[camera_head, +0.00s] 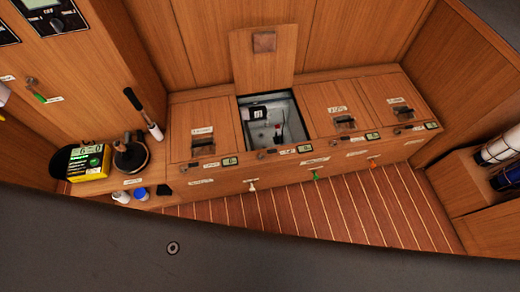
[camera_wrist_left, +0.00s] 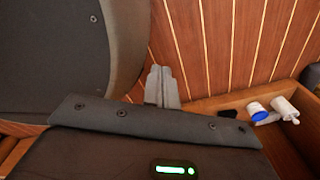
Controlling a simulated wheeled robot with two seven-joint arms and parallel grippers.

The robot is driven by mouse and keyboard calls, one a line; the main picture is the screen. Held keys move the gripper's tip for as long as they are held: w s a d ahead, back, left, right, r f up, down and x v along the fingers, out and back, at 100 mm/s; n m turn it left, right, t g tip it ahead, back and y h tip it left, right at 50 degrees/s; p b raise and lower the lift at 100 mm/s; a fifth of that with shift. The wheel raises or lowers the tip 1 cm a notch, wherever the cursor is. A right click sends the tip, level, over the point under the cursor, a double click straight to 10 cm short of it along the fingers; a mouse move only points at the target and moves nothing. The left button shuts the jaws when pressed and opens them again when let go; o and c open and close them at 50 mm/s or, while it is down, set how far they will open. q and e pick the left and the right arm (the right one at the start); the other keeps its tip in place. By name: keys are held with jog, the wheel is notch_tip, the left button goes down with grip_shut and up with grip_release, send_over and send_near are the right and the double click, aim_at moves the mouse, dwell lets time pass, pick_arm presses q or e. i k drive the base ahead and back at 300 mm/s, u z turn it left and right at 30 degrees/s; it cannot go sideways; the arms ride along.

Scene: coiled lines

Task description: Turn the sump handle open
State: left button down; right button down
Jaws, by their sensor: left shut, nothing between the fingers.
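In the head view, small handles stick out along the front of the wooden bench: a white handle (camera_head: 252,184), a green handle (camera_head: 316,176) and an orange handle (camera_head: 373,162). Another green-tipped handle (camera_head: 38,96) is on the left wall panel. Labels sit near them but are too small to read, so I cannot tell which is the sump handle. My left gripper (camera_wrist_left: 161,84) shows only in the left wrist view, its grey fingers together and empty above the striped floor, apart from any handle. My right gripper is in neither view.
One bench hatch is open, its lid (camera_head: 262,65) upright behind a recess (camera_head: 290,105) holding fittings. A yellow device (camera_head: 89,160), a plunger-like tool (camera_head: 130,158) and small containers with a blue cap (camera_head: 141,192) stand at left. The striped floor (camera_head: 300,205) before the bench is clear.

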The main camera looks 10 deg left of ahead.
aim_at(274, 151)
jog(key=i, duration=0.35)
jog(key=u, duration=0.7)
jog(key=k, duration=1.3)
jog(key=u, duration=0.1)
jog(key=i, duration=0.4)
jog(key=z, duration=0.95)
jog(key=i, duration=1.2)
jog(key=u, duration=0.35)
